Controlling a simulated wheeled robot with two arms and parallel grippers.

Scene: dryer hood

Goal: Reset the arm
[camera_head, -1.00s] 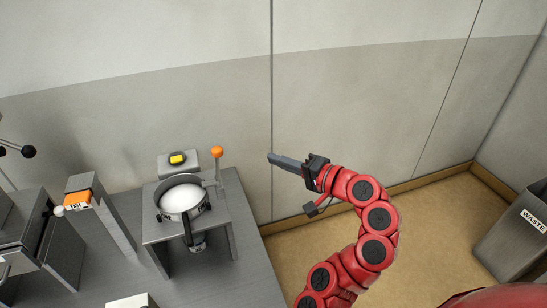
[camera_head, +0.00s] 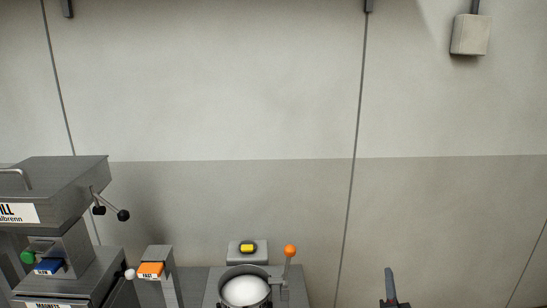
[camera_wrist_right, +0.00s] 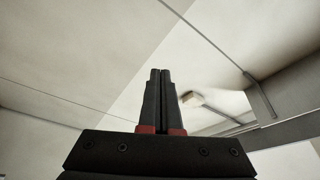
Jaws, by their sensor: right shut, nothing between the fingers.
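My right gripper (camera_head: 390,284) shows at the bottom edge of the head view, right of centre, with its fingers pointing up. In the right wrist view its two dark fingers (camera_wrist_right: 161,76) are closed together, with nothing between them. The rest of the right arm is below the frame. The gripper touches nothing that I can see. My left gripper is in no view.
A round pot-like device (camera_head: 246,291) with white contents and an orange-knobbed lever (camera_head: 290,251) stands left of the gripper.

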